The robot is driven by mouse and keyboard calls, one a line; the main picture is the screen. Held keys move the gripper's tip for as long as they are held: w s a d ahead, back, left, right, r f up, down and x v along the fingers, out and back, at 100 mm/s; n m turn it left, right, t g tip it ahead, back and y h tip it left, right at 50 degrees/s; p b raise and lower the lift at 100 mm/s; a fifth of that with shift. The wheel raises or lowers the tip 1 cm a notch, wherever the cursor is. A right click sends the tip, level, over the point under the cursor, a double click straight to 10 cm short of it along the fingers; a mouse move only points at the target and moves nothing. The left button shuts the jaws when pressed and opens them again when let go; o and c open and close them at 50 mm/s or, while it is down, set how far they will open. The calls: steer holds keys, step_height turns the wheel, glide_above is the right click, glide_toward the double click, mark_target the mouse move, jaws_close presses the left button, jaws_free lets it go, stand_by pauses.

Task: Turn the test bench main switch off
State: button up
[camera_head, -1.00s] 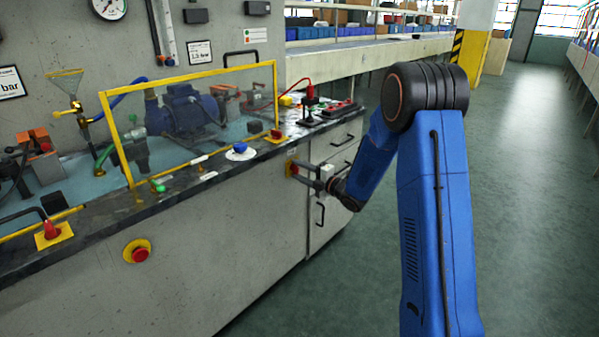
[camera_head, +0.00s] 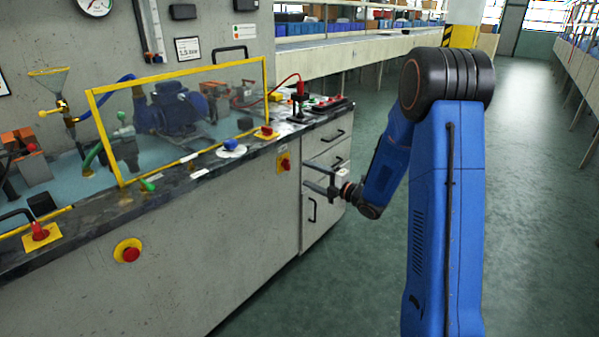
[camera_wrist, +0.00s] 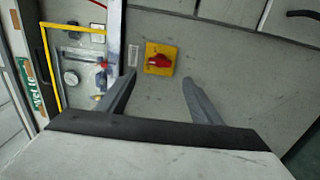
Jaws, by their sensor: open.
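The main switch (camera_head: 284,162) is a red rotary handle on a yellow plate, on the grey front panel of the test bench (camera_head: 225,232), left of the drawers. In the wrist view the switch (camera_wrist: 159,61) shows unobstructed just beyond the fingertips, with its red handle lying roughly across the picture; its exact setting is too small to read. My gripper (camera_head: 307,178) is open and empty, to the right of the switch in the head view and apart from it. In the wrist view my gripper's fingers (camera_wrist: 160,78) stand widely apart, pointing towards the panel.
A red mushroom button (camera_head: 131,254) sits on the panel at lower left. A red knob (camera_head: 266,132) and a blue knob (camera_head: 232,145) are on the bench top near a yellow-framed clear guard (camera_head: 180,70). Drawer handles (camera_head: 312,210) stick out nearby. Floor on the right is free.

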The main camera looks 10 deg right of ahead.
steer(key=v, duration=0.7)
steer(key=shift+s+d, duration=0.25)
steer(key=shift+s, duration=0.05)
steer(key=s+d+r+m+g+h, duration=0.3)
steer(key=s+d+r+m+h, duration=0.2)
steer(key=s+r+m+h, duration=0.8)
steer(key=s+a+f+m+g, duration=0.1)
steer(key=s+m, duration=0.3)
steer(key=s, duration=0.5)
steer(key=s+a+f+m+g+y, duration=0.1)
steer(key=s+a+f+m+g, duration=0.1)
steer(key=s, duration=0.8)
steer(key=s+a+f+m+g+y, duration=0.1)
steer(key=s+a+m+g, duration=0.2)
steer(key=s, duration=0.7)
steer(key=a+m, duration=0.2)
steer(key=m, duration=0.1)
steer(key=shift+s+f+g, duration=0.25)
steer(key=shift+f+g, duration=0.1)
steer(key=shift+g, duration=0.05)
